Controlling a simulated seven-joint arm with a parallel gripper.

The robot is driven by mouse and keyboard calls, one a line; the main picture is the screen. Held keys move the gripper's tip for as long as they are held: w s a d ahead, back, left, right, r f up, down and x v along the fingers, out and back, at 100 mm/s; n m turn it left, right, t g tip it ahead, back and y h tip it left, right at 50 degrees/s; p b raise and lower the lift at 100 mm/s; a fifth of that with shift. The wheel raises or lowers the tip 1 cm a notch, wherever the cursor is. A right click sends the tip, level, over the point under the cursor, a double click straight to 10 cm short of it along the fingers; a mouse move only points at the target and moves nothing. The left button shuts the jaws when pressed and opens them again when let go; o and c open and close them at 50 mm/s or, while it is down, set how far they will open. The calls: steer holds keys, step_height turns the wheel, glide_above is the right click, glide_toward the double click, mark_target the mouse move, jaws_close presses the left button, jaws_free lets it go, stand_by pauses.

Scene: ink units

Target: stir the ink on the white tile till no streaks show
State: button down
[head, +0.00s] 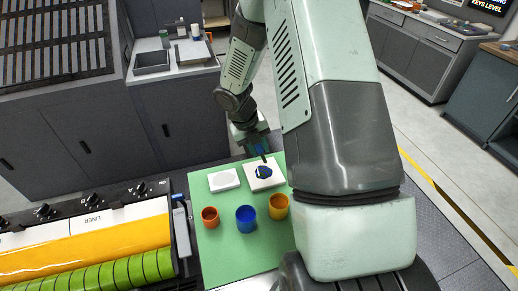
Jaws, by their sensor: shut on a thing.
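The white tile (279,180) lies on the green mat (217,262). A patch of ink (264,171) sits on it, mostly dark blue with small yellow-green marks showing. My gripper (259,148) is above the tile's back edge, pointing down, and is shut on a thin dark tool (263,158). The tool's lower end reaches the ink or sits just above it; I cannot tell which. Most of the tool is hidden by my gripper.
A second white tile (215,185) lies to the left. An orange cup (210,218), a blue cup (246,220) and a yellow cup (278,207) stand in front of the tiles. A press with yellow and green rollers (110,240) borders the mat's left side. The mat's front is clear.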

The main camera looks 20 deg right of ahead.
stand_by(0.4)
steer(key=shift+a+v, duration=0.2)
steer(key=shift+v, duration=0.65)
steer(key=shift+a+x, duration=0.25)
steer(key=shift+x, duration=1.3)
steer(key=shift+a+x, duration=0.2)
steer(key=shift+x, duration=1.35)
steer(key=shift+f, duration=0.15)
steer(key=shift+a, duration=0.15)
